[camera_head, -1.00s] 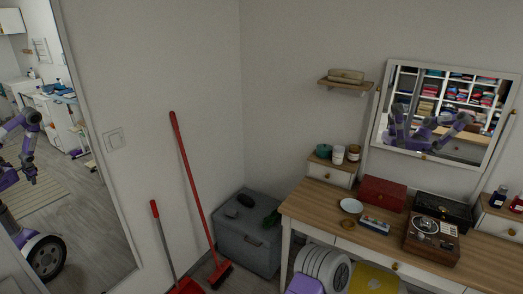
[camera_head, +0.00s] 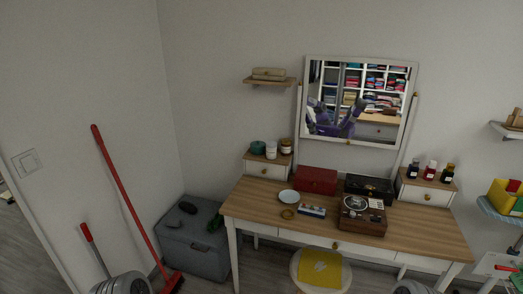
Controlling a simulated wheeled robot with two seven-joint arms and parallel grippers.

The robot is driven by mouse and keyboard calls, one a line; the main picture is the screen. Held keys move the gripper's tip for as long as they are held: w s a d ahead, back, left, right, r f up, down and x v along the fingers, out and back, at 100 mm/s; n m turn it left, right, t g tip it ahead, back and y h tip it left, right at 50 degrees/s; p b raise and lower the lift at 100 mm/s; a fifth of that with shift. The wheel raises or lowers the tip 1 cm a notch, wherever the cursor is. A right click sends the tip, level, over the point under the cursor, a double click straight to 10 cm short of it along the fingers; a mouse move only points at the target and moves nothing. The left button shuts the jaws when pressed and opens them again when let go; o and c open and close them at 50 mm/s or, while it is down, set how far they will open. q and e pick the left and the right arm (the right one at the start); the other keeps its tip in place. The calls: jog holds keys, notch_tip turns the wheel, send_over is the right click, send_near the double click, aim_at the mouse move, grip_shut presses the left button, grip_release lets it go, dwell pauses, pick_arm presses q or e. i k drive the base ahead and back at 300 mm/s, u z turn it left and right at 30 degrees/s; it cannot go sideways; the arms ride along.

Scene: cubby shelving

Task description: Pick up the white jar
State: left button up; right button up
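The white jar (camera_head: 271,150) stands upright on the small raised drawer box at the left end of the dressing table. A teal pot (camera_head: 257,148) is just left of it and a brown jar with a light label (camera_head: 286,146) just right of it. Neither of my grippers shows directly. Only rounded grey parts, likely of my arms, show at the bottom edge. The mirror reflects purple arms, but the gripper state cannot be made out there.
The dressing table (camera_head: 420,226) holds a red box (camera_head: 316,180), black case (camera_head: 369,187), record player (camera_head: 361,215) and white dish (camera_head: 289,196). A yellow-topped stool (camera_head: 320,268) is in front. A mirror (camera_head: 309,99), wall shelf (camera_head: 268,82), grey chest (camera_head: 187,257) and red broom (camera_head: 127,198) surround it.

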aim_at(270, 153)
jog(key=u, duration=0.65)
jog(key=i, duration=0.55)
jog(key=u, duration=0.7)
jog(key=i, duration=0.8)
jog(key=z, duration=0.8)
jog(key=i, duration=0.5)
jog(key=z, duration=0.55)
